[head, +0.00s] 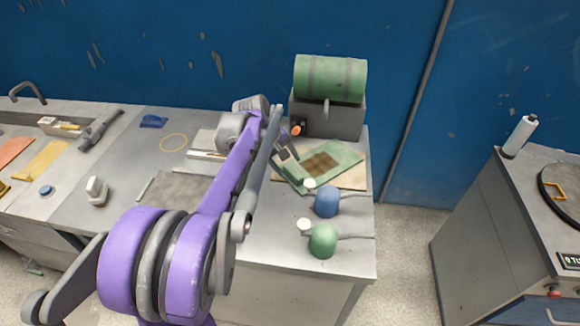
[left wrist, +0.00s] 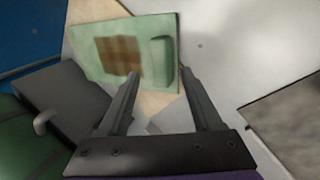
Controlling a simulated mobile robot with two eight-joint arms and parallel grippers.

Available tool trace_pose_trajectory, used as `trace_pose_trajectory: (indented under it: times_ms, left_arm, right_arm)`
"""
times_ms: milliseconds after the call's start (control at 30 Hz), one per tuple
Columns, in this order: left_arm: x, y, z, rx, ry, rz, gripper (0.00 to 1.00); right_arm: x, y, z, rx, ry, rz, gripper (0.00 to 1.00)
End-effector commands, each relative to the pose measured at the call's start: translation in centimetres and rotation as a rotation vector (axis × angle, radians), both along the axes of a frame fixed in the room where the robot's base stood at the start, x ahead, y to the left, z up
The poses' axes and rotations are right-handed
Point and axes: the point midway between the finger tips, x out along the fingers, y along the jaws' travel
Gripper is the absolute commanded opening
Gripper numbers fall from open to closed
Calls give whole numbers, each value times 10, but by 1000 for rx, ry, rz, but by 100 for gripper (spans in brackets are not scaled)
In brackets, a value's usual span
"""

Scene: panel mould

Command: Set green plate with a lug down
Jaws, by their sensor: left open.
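The green plate (head: 346,154) has a brown square patch and rests on a tan board (head: 354,180) at the right end of the bench. It sits askew to the board and one corner overhangs it. In the left wrist view the plate (left wrist: 90,48) shows its raised green lug (left wrist: 160,60) near one edge. My left gripper (head: 287,155) is open at the plate's left side. In the left wrist view its two fingers (left wrist: 161,74) point at the lug, one to each side, with gaps. I cannot tell its height above the plate. My right gripper is not in view.
A green cylinder on a grey machine (head: 345,120) stands close behind the plate. Blue (head: 326,202) and green (head: 322,240) knobs with handles stand in front. A grey slab (head: 175,188) lies to the left.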

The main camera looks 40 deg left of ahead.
Motion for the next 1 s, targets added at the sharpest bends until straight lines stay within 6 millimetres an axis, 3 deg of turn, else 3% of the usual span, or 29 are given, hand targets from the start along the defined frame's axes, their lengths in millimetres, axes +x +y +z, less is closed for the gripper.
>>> trace_pose_trajectory:
  times_ms: [200,400,1000]
  left_arm:
    - [-19,6,46,-1,0,3,66]
    - [-30,9,72,0,0,1,66]
    - [-33,10,80,-1,0,0,66]
  right_arm:
    - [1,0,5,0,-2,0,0]
    - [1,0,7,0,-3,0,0]
    - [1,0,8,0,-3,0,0]
